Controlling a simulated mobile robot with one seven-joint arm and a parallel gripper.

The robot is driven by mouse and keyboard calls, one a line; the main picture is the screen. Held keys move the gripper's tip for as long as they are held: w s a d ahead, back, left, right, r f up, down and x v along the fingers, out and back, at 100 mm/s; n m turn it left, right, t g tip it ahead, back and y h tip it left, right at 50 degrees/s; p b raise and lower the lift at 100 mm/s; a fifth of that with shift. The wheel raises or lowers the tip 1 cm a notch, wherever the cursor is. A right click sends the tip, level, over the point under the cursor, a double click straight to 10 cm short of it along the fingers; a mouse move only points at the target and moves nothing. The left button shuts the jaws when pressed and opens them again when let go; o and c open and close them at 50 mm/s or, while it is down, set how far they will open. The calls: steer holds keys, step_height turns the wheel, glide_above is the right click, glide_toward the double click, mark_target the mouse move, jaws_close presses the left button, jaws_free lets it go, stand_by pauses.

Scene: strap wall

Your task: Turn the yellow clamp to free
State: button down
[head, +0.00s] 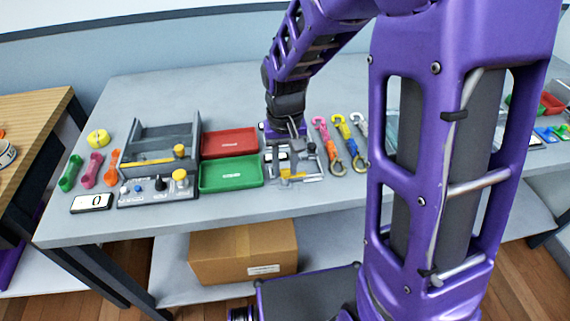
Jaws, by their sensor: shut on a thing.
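A small grey fixture (312,173) stands near the front edge of the table, right of the green tray. A yellow part, which I take for the yellow clamp (287,176), shows low on its front. My gripper (296,138) reaches down over the back of the fixture. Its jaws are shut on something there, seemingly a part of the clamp. The contact is too small and partly hidden to see clearly, and I cannot tell how the clamp is turned.
A red tray (229,142) and a green tray (231,174) lie to the left, beside a grey rack (160,143) with yellow knobs. Straps with hooks (328,145) lie close on the right. A cardboard box (243,252) sits on the shelf below.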

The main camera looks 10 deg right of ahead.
mark_target(285, 169)
stand_by(0.5)
steer(key=c, duration=0.6)
jaws_free()
steer(key=shift+r, duration=0.1)
step_height(285, 169, up, 17)
steer(key=p, duration=0.3)
steer(key=shift+r, duration=0.15)
